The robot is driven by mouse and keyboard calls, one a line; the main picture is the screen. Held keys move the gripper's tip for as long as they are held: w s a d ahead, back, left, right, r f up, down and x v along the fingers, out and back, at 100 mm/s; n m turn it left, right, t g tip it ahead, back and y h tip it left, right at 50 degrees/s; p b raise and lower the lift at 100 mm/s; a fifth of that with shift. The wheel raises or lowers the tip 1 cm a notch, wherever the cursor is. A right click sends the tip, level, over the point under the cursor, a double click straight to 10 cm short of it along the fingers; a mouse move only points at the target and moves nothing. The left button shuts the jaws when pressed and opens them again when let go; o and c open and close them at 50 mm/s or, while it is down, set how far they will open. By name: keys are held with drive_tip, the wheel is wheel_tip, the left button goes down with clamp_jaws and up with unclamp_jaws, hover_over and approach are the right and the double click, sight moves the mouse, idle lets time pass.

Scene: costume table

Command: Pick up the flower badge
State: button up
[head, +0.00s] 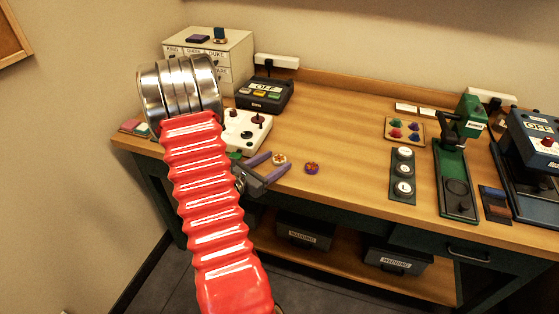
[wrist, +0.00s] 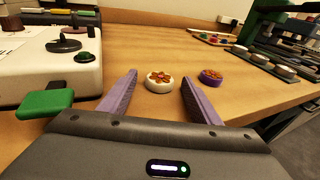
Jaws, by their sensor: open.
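A small round white badge (head: 279,160) with an orange-brown flower-like pattern lies flat on the wooden table near its front edge. In the wrist view the white badge (wrist: 159,82) shows between my two purple fingers. My gripper (head: 281,160) is open and low over the table, its fingers pointing at the white badge, one on each side; it also shows in the wrist view (wrist: 160,77). I cannot tell whether the fingers touch it. A second badge, purple with an orange-brown pattern (head: 312,168), lies to the right, outside the right finger; it also shows in the wrist view (wrist: 211,75).
A white device with a dark knob (wrist: 50,55) and a green tab (wrist: 45,104) stands close on the left. A dark box with coloured buttons (head: 265,94) is behind. A dark strip with round pale tops (head: 402,175) and a green press (head: 457,170) are right. The middle table is clear.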

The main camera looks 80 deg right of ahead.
idle(0.3)
drive_tip(key=c, duration=1.1)
